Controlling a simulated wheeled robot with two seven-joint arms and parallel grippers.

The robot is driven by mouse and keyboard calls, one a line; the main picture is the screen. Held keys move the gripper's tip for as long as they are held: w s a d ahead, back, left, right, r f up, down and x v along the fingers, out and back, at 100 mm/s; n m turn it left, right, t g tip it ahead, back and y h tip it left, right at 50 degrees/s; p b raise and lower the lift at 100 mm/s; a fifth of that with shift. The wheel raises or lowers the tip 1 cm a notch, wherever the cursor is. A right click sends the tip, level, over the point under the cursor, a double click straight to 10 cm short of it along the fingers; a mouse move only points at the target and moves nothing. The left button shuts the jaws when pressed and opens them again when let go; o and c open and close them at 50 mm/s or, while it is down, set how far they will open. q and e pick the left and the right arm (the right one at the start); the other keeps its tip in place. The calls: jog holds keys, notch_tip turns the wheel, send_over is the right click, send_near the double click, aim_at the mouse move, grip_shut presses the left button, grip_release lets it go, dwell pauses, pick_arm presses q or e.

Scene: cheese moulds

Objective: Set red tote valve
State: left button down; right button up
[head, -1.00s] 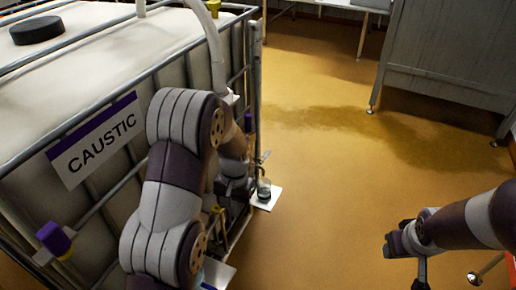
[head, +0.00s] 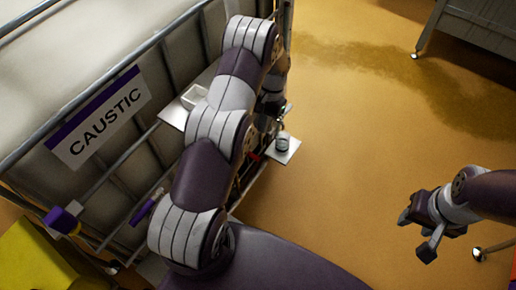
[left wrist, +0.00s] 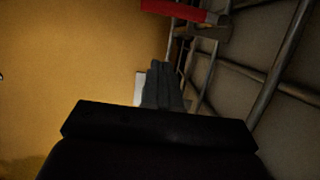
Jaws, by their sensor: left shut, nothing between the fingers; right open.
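A small red piece (head: 254,157), seemingly the red valve handle, shows low at the tote's cage in the head view, partly hidden by my left arm. In the left wrist view a red bar (left wrist: 178,10) lies at the top edge, beyond the fingertips and apart from them. My left gripper (left wrist: 160,68) is shut and empty, pointing along the cage bars. In the head view it is mostly hidden behind my arm. My right gripper (head: 420,230) is open and empty over the floor at the right.
A caged white tote (head: 40,160) with a CAUSTIC label (head: 98,118) fills the left. A small jar (head: 282,143) stands on a white plate (head: 291,154) beside the cage. A purple-capped fitting (head: 62,220) is at lower left. The yellow-brown floor is clear in the middle.

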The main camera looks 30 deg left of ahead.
pick_arm(q)
jog(key=s+f+p, duration=0.1)
jog(key=s+f, duration=0.2)
jog(key=s, duration=0.2)
jog(key=shift+a+f, duration=0.2)
jog(key=shift+a, duration=0.05)
pick_arm(e)
jog(key=shift+s+r, duration=0.15)
jog(key=shift+r, duration=0.8)
